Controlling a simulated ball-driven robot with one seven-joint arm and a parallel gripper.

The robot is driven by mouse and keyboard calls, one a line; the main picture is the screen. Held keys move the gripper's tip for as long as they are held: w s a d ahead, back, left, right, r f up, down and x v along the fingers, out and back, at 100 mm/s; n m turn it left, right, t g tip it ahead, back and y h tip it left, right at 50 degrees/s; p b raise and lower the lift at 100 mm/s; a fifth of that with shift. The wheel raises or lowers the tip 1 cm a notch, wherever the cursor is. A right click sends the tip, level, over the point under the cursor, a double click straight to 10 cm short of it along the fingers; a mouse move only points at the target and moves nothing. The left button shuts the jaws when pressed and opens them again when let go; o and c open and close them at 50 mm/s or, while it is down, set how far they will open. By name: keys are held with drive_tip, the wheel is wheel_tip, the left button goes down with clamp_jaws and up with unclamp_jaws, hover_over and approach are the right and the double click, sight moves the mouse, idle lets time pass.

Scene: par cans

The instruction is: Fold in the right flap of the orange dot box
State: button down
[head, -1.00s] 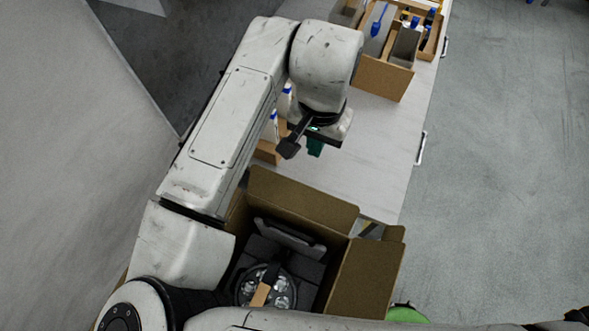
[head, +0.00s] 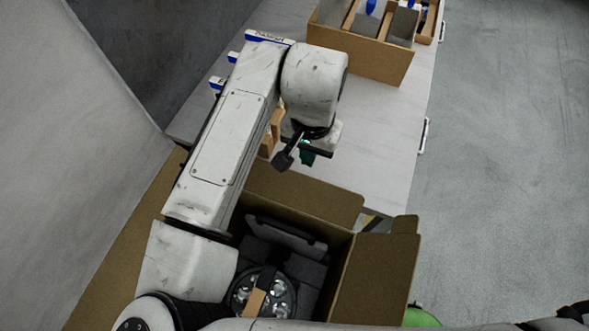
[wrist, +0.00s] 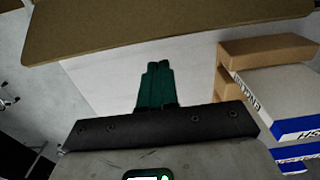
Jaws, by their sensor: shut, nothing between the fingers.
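An open brown cardboard box stands at the bottom middle of the head view, with a dark par can (head: 262,292) in dark padding inside. Its right flap (head: 378,272) sticks out to the right, and its far flap (head: 300,196) stands along the far side. No orange dot shows. My gripper (head: 307,159), with green fingers, is beyond the far flap, above the pale table and apart from the right flap. In the wrist view the green fingers (wrist: 157,68) are together and empty, with a brown cardboard panel (wrist: 160,25) across the top.
The pale table (head: 370,150) lies beyond the box. A compartmented cardboard bin (head: 370,58) stands at its far end. White-and-blue cartons (wrist: 285,100) and a cardboard piece sit beside my gripper. Grey floor (head: 510,180) is clear at right. A brown panel (head: 120,255) lies at left.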

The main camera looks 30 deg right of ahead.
sight(300, 177)
idle(0.3)
drive_tip(key=shift+s+a+b, duration=0.15)
drive_tip(key=shift+s+a, duration=0.65)
drive_tip(key=shift+a, duration=0.3)
drive_tip(key=shift+s+a+b, duration=0.1)
drive_tip(key=shift+s+a, duration=0.7)
drive_tip(key=shift+a, duration=0.3)
drive_tip(key=shift+s+a+b, duration=0.15)
drive_tip(key=shift+s+a, duration=0.65)
drive_tip(key=shift+a, duration=0.3)
drive_tip(key=shift+w+d+r+p, duration=0.45)
drive_tip(key=shift+d+r+p, duration=0.2)
drive_tip(key=shift+r+p, duration=0.15)
drive_tip(key=shift+w+d+r+p, duration=0.45)
drive_tip(key=shift+d+r+p, duration=0.2)
drive_tip(key=shift+p, duration=0.25)
wheel_tip(300, 177, up, 9)
drive_tip(key=p, duration=0.6)
